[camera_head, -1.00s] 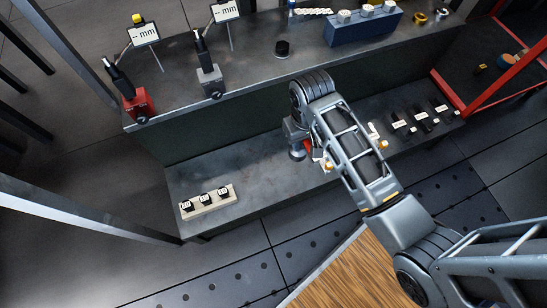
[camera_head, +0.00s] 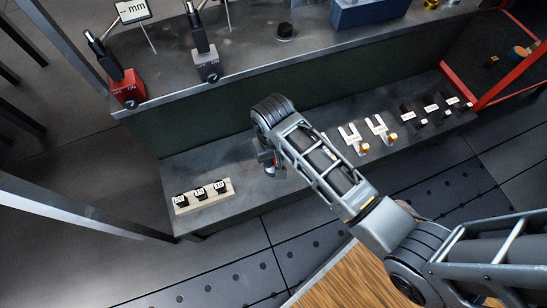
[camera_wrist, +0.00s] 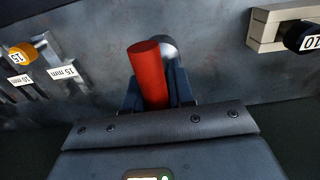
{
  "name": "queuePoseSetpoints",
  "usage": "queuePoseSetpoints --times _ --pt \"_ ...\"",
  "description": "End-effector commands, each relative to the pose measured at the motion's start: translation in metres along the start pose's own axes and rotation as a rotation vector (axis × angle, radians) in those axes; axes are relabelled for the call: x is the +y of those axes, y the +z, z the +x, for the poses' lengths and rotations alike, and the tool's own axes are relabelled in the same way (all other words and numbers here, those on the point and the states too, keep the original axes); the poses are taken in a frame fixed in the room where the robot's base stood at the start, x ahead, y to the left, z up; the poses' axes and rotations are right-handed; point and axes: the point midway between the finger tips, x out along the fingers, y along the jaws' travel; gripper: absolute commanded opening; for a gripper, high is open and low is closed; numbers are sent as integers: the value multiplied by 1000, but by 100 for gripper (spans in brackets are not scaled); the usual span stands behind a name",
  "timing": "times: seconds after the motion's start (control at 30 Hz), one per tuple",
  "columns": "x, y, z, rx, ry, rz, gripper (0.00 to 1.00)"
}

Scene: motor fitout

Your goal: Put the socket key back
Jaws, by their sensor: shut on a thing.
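My gripper (camera_wrist: 155,92) is shut on a red cylinder (camera_wrist: 148,72), which looks like the handle of the socket key. A rounded silver part shows just behind it in the wrist view; how it joins the red part is hidden. In the head view my gripper (camera_head: 268,162) hangs over the lower shelf (camera_head: 245,180), right of a pale block (camera_head: 204,204) with black numbered pieces. The block's end also shows at the right of the wrist view (camera_wrist: 264,30). My arm hides most of the held thing in the head view. No empty holder for it is clearly visible.
Fork-shaped pieces (camera_head: 351,136) with labels and yellow-ended parts lie right of my arm, followed by black labelled pieces (camera_head: 432,110). The upper bench (camera_head: 255,60) carries a red switch base (camera_head: 128,88), a grey one (camera_head: 208,66) and a blue block. Shelf between pale block and gripper is bare.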

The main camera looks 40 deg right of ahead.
Motion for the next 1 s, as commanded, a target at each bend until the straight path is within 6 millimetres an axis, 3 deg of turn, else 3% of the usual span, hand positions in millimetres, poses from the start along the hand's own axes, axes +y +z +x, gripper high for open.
queuePoseSetpoints --times 0.3,0.33,0.57,0.87,1.0 --pt "0 -1 1 2 -1 0 0" --pt "0 0 1 1 0 0 26" --pt "0 0 1 1 0 0 48" --pt "0 0 -2 1 0 0 49" --pt "0 -1 -20 3 -1 0 49"
